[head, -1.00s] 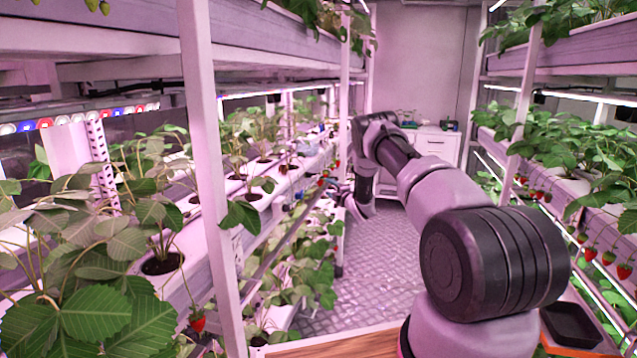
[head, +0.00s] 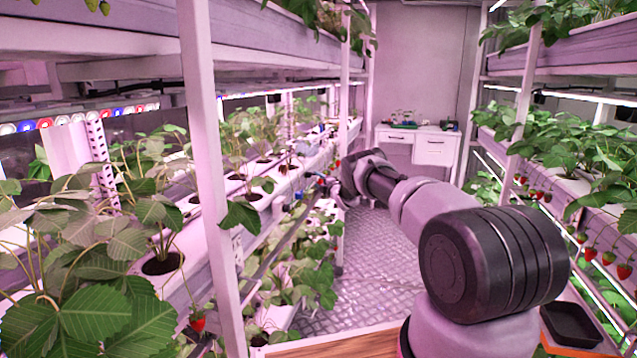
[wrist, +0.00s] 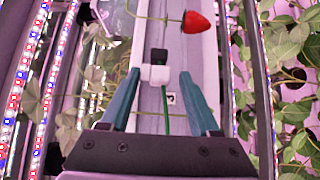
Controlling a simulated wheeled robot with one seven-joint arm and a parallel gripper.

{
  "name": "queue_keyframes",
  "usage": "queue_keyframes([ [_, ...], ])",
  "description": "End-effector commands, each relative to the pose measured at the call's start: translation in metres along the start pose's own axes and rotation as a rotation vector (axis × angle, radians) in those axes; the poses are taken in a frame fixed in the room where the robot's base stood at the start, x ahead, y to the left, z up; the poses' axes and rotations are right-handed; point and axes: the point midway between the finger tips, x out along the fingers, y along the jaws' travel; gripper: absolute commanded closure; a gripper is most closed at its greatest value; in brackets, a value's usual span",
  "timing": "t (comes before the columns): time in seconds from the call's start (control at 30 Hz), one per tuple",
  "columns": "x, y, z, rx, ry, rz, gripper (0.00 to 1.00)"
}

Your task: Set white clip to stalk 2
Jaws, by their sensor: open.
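My gripper (wrist: 158,76) shows in the wrist view with two teal fingers spread apart. A small white clip (wrist: 155,74) with a dark block above it lies between the fingertips, with gaps to both fingers. A thin green stalk (wrist: 165,112) runs upright below the clip; I cannot tell whether the clip is around it or only in front of it. A small label (wrist: 170,98) is beside the stalk, its digit too blurred to read surely. In the head view my gripper (head: 335,192) is small, beside the left rack, and the clip cannot be made out.
A red strawberry (wrist: 196,22) hangs on a thin stem just beyond the fingertips. The left rack's white trough (head: 285,180) carries several plants. A rack post (head: 212,180) stands nearer. The aisle floor (head: 375,260) is clear, with a white cabinet (head: 435,150) at its end.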

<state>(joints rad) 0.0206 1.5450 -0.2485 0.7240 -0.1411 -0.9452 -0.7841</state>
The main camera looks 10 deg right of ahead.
Motion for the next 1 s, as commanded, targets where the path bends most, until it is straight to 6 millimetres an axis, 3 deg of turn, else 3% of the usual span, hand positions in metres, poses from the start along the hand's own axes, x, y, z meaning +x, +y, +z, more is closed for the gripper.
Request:
queue_keyframes([
  [0.17,-0.0001,-0.0002,0.0000,0.000,0.000,-0.001,0.38],
  [0.2,-0.0001,-0.0002,0.0001,0.000,0.000,-0.001,0.45],
  [0.33,-0.0002,-0.0002,0.0001,0.000,0.000,-0.001,0.95],
  [0.37,-0.0002,-0.0002,0.0001,0.000,0.000,-0.001,1.00],
  [1.0,-0.0004,-0.0005,0.0005,0.000,-0.001,-0.001,1.00],
])
